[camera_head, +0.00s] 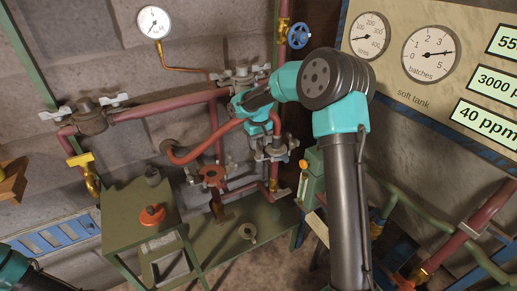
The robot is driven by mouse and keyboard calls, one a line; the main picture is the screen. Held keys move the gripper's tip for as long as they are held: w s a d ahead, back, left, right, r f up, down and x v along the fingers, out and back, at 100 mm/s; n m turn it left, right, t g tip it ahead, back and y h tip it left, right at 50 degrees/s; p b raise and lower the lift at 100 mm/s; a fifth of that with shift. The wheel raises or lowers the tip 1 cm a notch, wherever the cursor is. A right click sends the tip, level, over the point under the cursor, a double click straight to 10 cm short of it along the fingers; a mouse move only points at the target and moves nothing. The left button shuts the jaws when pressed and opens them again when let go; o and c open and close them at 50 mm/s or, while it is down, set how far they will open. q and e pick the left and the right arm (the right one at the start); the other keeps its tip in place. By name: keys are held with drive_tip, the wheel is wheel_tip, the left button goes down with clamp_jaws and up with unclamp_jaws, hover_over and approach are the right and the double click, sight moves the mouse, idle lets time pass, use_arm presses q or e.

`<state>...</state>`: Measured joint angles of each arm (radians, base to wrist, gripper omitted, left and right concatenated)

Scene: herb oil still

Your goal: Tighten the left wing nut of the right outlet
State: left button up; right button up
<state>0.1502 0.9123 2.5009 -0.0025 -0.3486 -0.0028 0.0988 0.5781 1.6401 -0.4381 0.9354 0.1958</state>
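The right outlet seems to be the pipe fitting (241,78) on the wall at upper centre. A pale wing nut (219,79) shows on its left side and another wing nut (262,68) on its right. My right arm reaches up from the bottom and bends left. My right gripper (236,106) is close below this fitting, in front of the pipes. Its fingers are small and partly hidden, so I cannot tell whether they are open or touch the left wing nut. My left arm shows only at the bottom left corner; its gripper is out of view.
A similar fitting (90,121) with white wing nuts is at left. A pressure gauge (154,22), a blue valve wheel (299,36) and a curved red pipe (190,158) surround the work area. A green bench (238,234) stands below; a gauge panel (391,68) is at right.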

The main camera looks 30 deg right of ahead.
sight(259, 148)
drive_tip(key=shift+f, duration=1.55)
clamp_jaws()
